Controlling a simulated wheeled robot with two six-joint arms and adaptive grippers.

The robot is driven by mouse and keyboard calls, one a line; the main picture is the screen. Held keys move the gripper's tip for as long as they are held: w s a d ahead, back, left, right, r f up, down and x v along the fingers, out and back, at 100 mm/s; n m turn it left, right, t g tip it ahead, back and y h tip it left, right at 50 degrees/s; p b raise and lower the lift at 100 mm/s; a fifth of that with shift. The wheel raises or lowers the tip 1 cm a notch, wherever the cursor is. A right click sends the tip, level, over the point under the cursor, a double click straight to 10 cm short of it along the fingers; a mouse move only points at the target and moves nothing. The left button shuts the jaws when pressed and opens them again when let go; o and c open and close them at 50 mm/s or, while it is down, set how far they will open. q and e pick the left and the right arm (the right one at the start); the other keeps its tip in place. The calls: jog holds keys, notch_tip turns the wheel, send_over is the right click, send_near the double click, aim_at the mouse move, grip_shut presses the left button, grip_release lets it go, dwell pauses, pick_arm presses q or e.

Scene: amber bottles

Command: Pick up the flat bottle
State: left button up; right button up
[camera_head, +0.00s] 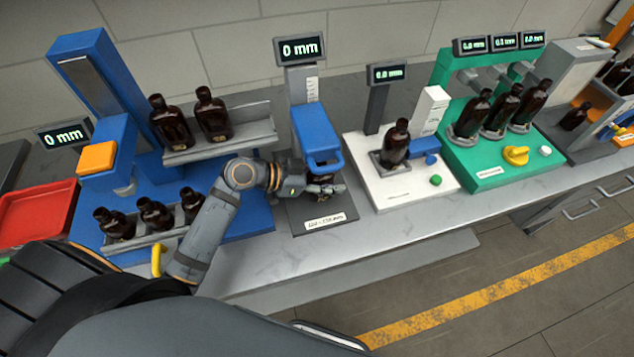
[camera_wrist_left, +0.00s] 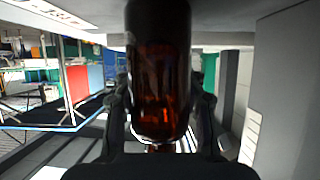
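A dark amber bottle (camera_wrist_left: 160,75) fills the middle of the left wrist view, between the two fingers of my left gripper (camera_wrist_left: 160,108). The fingertips lie close along its sides; whether they press on it I cannot tell. In the head view this gripper (camera_head: 328,188) is at the gauge stand with the blue clamp (camera_head: 318,135). There the bottle (camera_head: 322,177) is mostly hidden under the clamp and behind the gripper. Its flatness cannot be judged from these views. My right gripper is not in view.
Two bottles stand on a raised grey shelf (camera_head: 235,148) at the left, with several more in a lower rack (camera_head: 135,240). A white station (camera_head: 405,192) with one bottle and a green station (camera_head: 492,178) stand to the right. The bench front (camera_head: 290,262) is clear.

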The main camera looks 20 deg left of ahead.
pick_arm(q)
jog(key=shift+d, duration=0.1)
jog(key=shift+c, duration=3)
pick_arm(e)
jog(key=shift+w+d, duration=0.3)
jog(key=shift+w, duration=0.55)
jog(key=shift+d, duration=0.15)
